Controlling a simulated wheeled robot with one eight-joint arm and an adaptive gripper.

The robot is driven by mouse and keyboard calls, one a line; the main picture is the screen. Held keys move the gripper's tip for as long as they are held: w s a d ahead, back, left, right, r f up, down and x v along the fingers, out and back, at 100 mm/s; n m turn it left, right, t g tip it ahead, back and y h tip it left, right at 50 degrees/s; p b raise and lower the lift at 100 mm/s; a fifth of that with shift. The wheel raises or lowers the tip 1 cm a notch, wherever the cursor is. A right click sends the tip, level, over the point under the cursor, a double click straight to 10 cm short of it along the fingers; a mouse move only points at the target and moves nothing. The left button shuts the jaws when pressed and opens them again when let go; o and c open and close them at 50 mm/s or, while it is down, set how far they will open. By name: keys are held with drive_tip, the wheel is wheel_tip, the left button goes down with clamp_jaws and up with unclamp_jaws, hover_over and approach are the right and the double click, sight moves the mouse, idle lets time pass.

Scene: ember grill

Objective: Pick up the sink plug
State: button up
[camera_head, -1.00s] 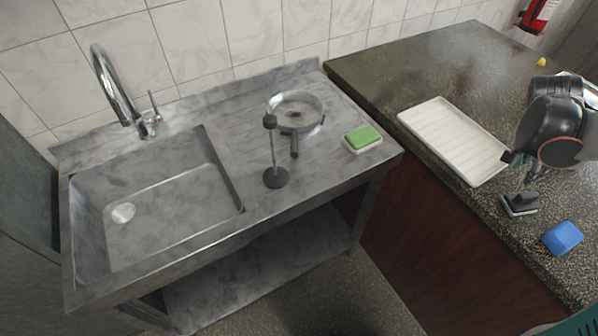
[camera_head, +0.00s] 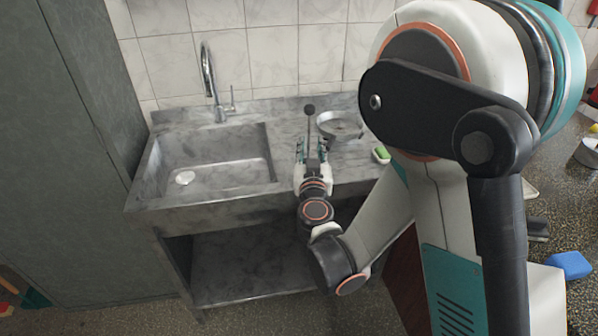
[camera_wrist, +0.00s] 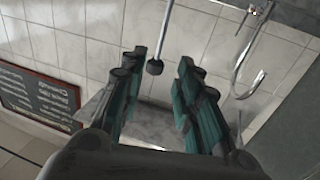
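The sink plug has a thin upright rod with a round black knob on top (camera_head: 309,109). It stands on the steel counter right of the sink basin (camera_head: 215,165). Its base is hidden behind my gripper in the head view. My gripper (camera_head: 312,147) is open, its two fingers apart, low in front of the rod and below the knob. In the wrist view the knob (camera_wrist: 154,67) shows between the fingertips (camera_wrist: 161,62), with a gap visible on each side. The rod (camera_wrist: 165,28) runs from it to the top edge. Depth between fingers and rod is hard to tell.
A round pan (camera_head: 340,125) lies just right of the plug. A green sponge (camera_head: 381,153) is farther right, partly hidden by my arm. The tap (camera_head: 211,80) rises behind the basin. A tall grey cabinet (camera_head: 85,130) stands left.

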sight(309, 125)
drive_tip(key=w+b, duration=0.1)
drive_tip(key=w, duration=0.3)
drive_tip(key=w+b, duration=0.1)
drive_tip(key=w, duration=0.4)
drive_tip(key=w+a+b, duration=0.1)
drive_tip(key=w, duration=0.3)
drive_tip(key=shift+w+a+f, duration=0.1)
drive_tip(key=shift+w+f, duration=0.05)
drive_tip(key=shift+w, duration=0.2)
clamp_jaws()
